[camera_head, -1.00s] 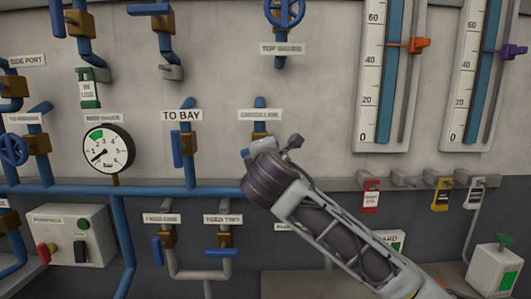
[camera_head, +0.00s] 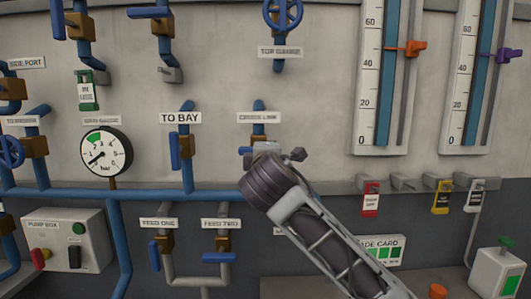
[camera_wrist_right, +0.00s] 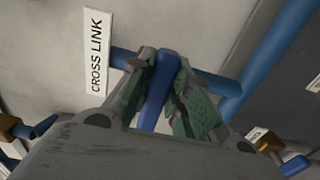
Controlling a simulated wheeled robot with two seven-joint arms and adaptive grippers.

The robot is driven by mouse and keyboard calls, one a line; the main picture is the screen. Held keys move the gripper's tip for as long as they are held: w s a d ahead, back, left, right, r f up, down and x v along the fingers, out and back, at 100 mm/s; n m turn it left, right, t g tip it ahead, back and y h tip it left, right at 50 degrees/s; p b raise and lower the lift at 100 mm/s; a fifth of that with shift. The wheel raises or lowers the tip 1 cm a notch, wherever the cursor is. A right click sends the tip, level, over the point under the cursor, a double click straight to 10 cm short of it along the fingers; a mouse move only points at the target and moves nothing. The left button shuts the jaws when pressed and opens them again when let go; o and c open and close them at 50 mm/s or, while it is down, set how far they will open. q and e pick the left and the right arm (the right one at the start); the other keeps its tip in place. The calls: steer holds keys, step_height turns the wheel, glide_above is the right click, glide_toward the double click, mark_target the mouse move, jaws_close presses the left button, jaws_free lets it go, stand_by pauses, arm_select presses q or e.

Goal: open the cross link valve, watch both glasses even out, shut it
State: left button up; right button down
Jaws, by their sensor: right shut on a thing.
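The cross link valve stands under its CROSS LINK label (camera_head: 259,117). Its body is mostly hidden behind my right gripper (camera_head: 270,152) in the head view. In the right wrist view, my right gripper (camera_wrist_right: 162,78) is shut on the blue cross link lever (camera_wrist_right: 153,95), one green-padded finger on each side. The lever lies across the blue pipe (camera_wrist_right: 218,83) in that picture. The two glasses are the left glass (camera_head: 393,75), with an orange pointer (camera_head: 408,47), and the right glass (camera_head: 481,80), with a purple pointer (camera_head: 508,54). Both show blue up to the picture's top edge; their tops are out of view. My left gripper is not in view.
The TO BAY valve (camera_head: 176,150) stands left of the cross link, and the FEED TWO valve (camera_head: 222,243) below it. A pressure gauge (camera_head: 106,152) and pump box (camera_head: 65,240) are further left. Coloured tags (camera_head: 370,199) hang from a rail under the glasses.

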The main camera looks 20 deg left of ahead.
steer(key=c, duration=1.4)
jaws_free()
steer(key=shift+f, duration=0.1)
steer(key=shift+o, duration=0.4)
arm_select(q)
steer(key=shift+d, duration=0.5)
arm_select(e)
steer(key=v, duration=1.2)
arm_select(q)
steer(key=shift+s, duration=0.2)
